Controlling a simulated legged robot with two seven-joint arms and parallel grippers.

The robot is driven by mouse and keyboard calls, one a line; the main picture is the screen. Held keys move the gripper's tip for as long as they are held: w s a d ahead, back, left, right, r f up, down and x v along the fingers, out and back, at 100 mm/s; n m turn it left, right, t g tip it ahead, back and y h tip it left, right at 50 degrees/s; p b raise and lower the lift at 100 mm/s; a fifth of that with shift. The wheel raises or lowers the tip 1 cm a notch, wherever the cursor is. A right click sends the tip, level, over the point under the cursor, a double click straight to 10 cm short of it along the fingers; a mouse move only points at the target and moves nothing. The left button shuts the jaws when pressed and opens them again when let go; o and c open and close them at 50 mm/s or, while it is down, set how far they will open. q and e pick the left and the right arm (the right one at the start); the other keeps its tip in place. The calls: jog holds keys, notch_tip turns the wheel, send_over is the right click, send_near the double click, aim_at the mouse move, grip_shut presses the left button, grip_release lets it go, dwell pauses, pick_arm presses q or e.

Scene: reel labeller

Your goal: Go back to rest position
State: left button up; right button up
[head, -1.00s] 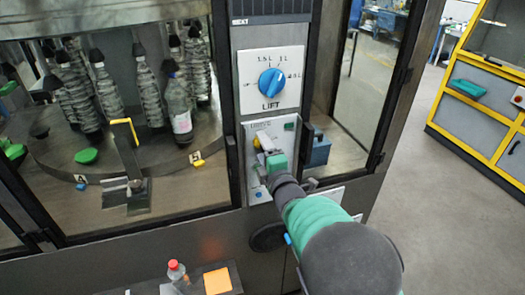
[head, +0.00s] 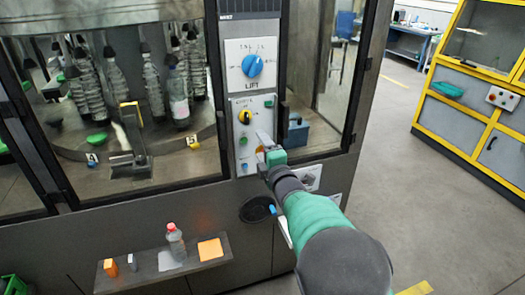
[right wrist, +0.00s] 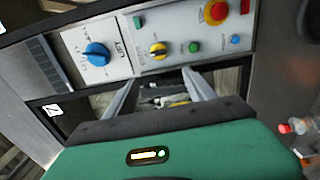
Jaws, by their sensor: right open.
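My right gripper (head: 265,148) is open and empty, in front of the lower right part of the machine's control panel (head: 242,172). In the right wrist view its two fingers (right wrist: 160,92) are spread apart with nothing between them. The yellow knob (head: 245,117) is in clear view, apart from the gripper; it also shows in the right wrist view (right wrist: 158,50). The blue LIFT dial (head: 252,66) is above it. My left gripper is not in view.
Glass doors flank the panel, with several bottles (head: 178,98) behind the left one. A shelf (head: 150,273) below holds a red-capped bottle (head: 176,243) and orange items (head: 210,249). A yellow-framed cabinet (head: 465,110) stands at right, with open floor before it.

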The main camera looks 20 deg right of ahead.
jog(key=s+d+f+m+g+h, duration=0.1)
jog(key=s+d+f+m+g, duration=0.15)
jog(key=s+f+m, duration=0.35)
jog(key=s+d+f+m+g+h, duration=0.1)
jog(key=s+f+m+g, duration=0.3)
jog(key=f, duration=0.4)
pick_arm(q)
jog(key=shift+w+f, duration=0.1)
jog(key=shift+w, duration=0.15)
pick_arm(e)
jog(key=s+a+f+m+g, duration=0.1)
jog(key=s+f+m+g, duration=0.2)
jog(key=s, duration=0.5)
jog(key=s+a+f+m+g, duration=0.1)
jog(key=s+f+m+g, duration=0.2)
jog(key=s, duration=0.6)
jog(key=s+a+f+m+g+y, duration=0.1)
jog(key=s+f+m+g, duration=0.1)
jog(key=s+f, duration=0.3)
jog(key=s+g, duration=0.1)
jog(key=s, duration=0.3)
jog(key=shift+a+m, duration=0.2)
jog(key=shift+m, duration=0.2)
jog(key=shift+w, duration=0.1)
jog(key=shift+d, duration=0.1)
